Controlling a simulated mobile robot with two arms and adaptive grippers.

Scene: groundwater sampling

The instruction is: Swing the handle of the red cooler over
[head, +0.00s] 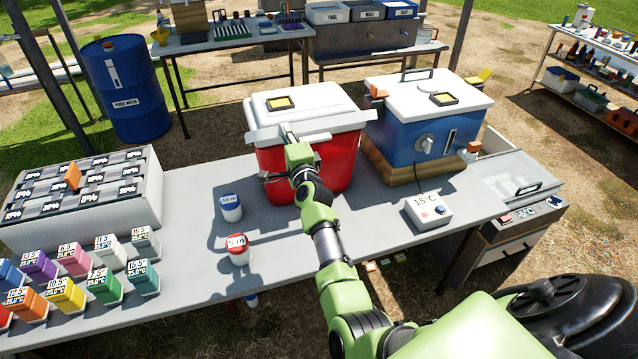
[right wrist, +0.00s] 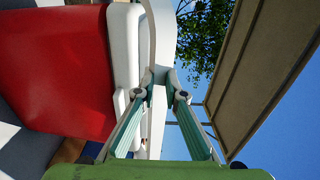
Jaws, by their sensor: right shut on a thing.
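The red cooler (head: 335,165) stands on the grey table with its white lid (head: 310,98) closed. Its white handle (head: 335,124) runs across the near side, just below the lid's edge. My right gripper (head: 289,133) reaches the handle from the front, left of its middle. In the right wrist view the fingers (right wrist: 163,88) are shut on the white handle (right wrist: 162,35), with the red cooler wall (right wrist: 70,70) beside them. The arm hides part of the cooler's front. My left gripper is not in view.
A blue cooler (head: 410,140) stands close on the right, with a 15°C box (head: 428,211) before it. Two small jars, blue-capped (head: 231,208) and red-capped (head: 238,250), stand left of my arm. A white case (head: 140,200) and several coloured blocks fill the table's left end.

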